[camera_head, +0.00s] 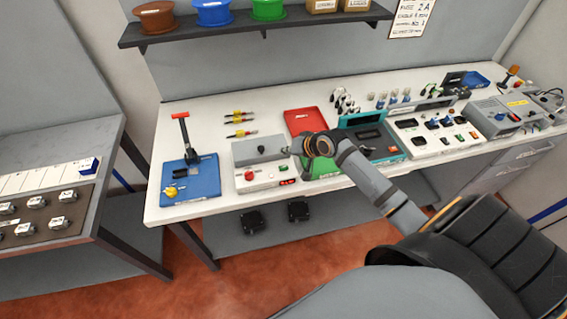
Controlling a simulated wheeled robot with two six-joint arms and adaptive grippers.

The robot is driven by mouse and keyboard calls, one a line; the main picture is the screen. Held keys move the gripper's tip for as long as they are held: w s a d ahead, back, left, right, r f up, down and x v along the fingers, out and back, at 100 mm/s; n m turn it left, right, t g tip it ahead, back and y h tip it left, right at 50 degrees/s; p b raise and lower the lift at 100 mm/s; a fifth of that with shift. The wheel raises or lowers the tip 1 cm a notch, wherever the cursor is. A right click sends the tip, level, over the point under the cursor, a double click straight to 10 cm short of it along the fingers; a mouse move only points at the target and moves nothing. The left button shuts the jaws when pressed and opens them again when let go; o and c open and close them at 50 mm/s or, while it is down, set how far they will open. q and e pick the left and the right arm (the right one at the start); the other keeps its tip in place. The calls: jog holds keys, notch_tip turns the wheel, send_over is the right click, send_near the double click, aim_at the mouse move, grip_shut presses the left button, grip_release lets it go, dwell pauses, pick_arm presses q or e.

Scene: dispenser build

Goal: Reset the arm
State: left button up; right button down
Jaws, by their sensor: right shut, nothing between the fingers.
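My right arm (370,180) reaches in from the lower right over the white workbench (225,217). My right gripper (289,150) is at the arm's far end, small in the picture, over the right side of a grey box with a white front panel (262,152). It is shut and empty. I cannot tell whether it touches the box. My left arm and left gripper are not in view.
A blue press with a red handle (190,182) stands left on the bench. A red tray (306,120), a teal-edged station (384,156), a white panel (437,147) and a grey power unit (506,115) lie beyond. A shelf (185,36) holds spools above. Clear bench lies left of the screwdrivers (239,121).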

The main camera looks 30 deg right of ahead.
dwell(0.7)
jog(key=shift+s+f, duration=0.1)
jog(key=shift+f, duration=0.05)
jog(key=s+a+f+n+g+h, duration=0.1)
jog(key=s+a+f+n, duration=0.15)
jog(key=s, duration=0.25)
jog(key=s+a+f+n+g, duration=0.1)
jog(key=s+a+g, duration=0.1)
jog(key=s+a, duration=0.3)
jog(key=s+d+r+n+g+h, duration=0.2)
jog(key=s+r+h, duration=0.1)
jog(key=s, duration=1.1)
notch_tip(320, 180, down, 32)
jog(key=s+d+g+b, duration=0.1)
jog(key=s+d+b, duration=0.2)
jog(key=b, duration=0.2)
jog(key=s+f+g+b, duration=0.1)
jog(key=s+f+b, duration=0.1)
jog(key=s+f, duration=1.5)
jog(key=shift+s+d+f+b, duration=0.25)
jog(key=shift+s+f+b, duration=0.05)
jog(key=shift+f, duration=0.55)
